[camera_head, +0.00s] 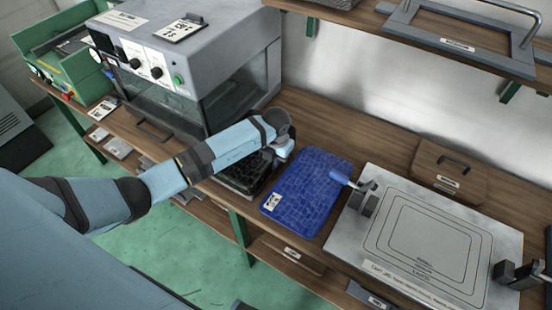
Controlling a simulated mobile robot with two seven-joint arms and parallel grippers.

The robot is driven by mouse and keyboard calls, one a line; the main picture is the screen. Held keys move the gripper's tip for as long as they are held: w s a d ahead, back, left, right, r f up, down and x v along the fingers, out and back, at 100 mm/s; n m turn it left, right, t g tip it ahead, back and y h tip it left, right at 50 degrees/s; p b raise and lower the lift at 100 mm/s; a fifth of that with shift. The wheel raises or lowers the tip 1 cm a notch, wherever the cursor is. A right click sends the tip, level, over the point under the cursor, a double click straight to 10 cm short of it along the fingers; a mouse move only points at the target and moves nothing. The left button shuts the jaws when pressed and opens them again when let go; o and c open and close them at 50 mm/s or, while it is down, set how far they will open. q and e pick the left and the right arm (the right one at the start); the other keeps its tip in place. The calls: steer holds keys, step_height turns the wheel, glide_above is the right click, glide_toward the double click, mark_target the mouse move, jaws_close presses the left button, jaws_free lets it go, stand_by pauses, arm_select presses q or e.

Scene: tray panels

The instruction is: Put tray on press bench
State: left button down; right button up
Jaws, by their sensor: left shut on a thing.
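My left arm reaches in from the left, and its gripper (275,158) points down at the right edge of a dark, grid-patterned tray (240,178). The gripper is shut on that tray; the wrist and forearm hide the fingertips and part of the tray. The dark tray is at the wooden bench (335,130), just left of a blue grid-patterned panel (308,190) with a white label. I cannot tell whether the tray touches the bench. My right gripper is not in view.
A grey machine (185,65) with knobs and a glass front stands left of the tray. A metal plate (425,240) with clamps lies right of the blue panel. A shelf (440,40) overhangs the back. Bare wood shows behind the blue panel.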

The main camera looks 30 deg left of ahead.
arm_select(q)
steer(key=shift+s+f, duration=0.2)
steer(key=shift+f, duration=0.2)
stand_by(0.4)
steer(key=c, duration=1.2)
jaws_free()
steer(key=shift+a+r, duration=0.1)
steer(key=shift+r, duration=0.15)
step_height(320, 180, up, 14)
steer(key=shift+d+b, duration=0.25)
steer(key=shift+b, duration=0.2)
steer(key=shift+w+f, duration=0.1)
